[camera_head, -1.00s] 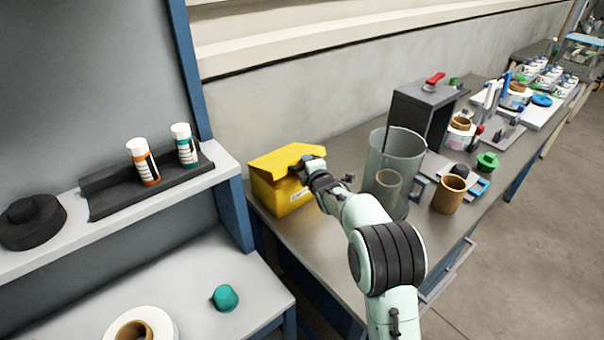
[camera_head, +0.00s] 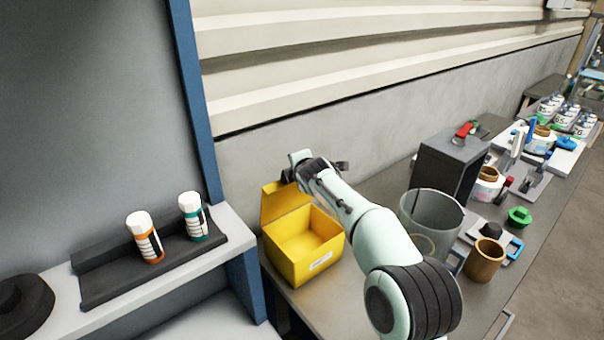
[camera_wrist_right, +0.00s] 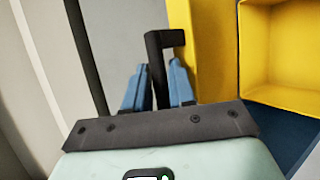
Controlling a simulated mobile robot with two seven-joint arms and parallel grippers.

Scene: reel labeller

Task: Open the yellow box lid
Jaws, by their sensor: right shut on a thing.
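The yellow box (camera_head: 301,256) stands on the workbench with its lid (camera_head: 283,203) raised roughly upright at the back left, and its interior shows empty. The box's yellow parts also show at the right of the right wrist view (camera_wrist_right: 285,55). My right gripper (camera_wrist_right: 158,82) is shut on a black hooked handle (camera_wrist_right: 164,40), which reaches toward the yellow lid. In the head view, the right gripper (camera_head: 295,173) is at the lid's upper edge, and its fingers are partly hidden. My left gripper is not in view.
A clear cylinder (camera_head: 431,215), a brown cup (camera_head: 485,261) and a dark grey box (camera_head: 449,165) stand right of the yellow box. Two capped bottles (camera_head: 145,238) lean in a black tray (camera_head: 110,265) on the left shelf. The wall (camera_head: 350,130) is close behind.

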